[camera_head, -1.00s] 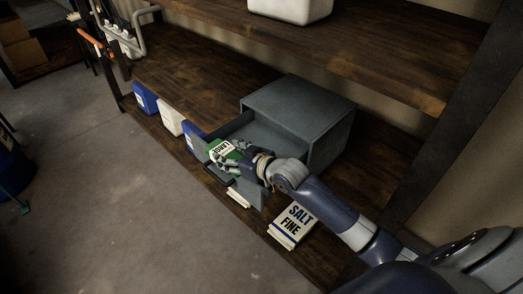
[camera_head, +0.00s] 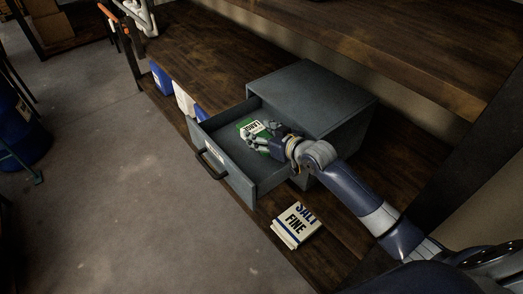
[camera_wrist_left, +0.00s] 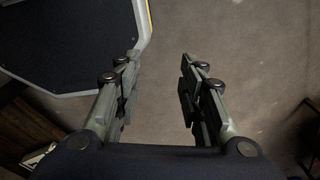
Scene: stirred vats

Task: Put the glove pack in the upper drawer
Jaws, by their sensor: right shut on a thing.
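The glove pack (camera_head: 247,127) is a green packet with a white label and black lettering. My right gripper (camera_head: 262,142) is shut on it inside the outline of the open drawer (camera_head: 232,168). I cannot tell whether the pack touches the drawer floor. The grey drawer has a dark handle (camera_head: 208,163) on its front and is pulled out of a grey cabinet (camera_head: 325,95). Any other drawer is hidden from this angle. My left gripper (camera_wrist_left: 160,90) is open and empty over bare floor in the left wrist view.
The cabinet stands on a dark wooden shelf (camera_head: 205,60), under a higher shelf (camera_head: 380,40). A white pack marked "SALT FINE" (camera_head: 297,224) lies in front of the cabinet. Blue (camera_head: 161,78) and white (camera_head: 184,98) boxes stand along the shelf edge left of the drawer.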

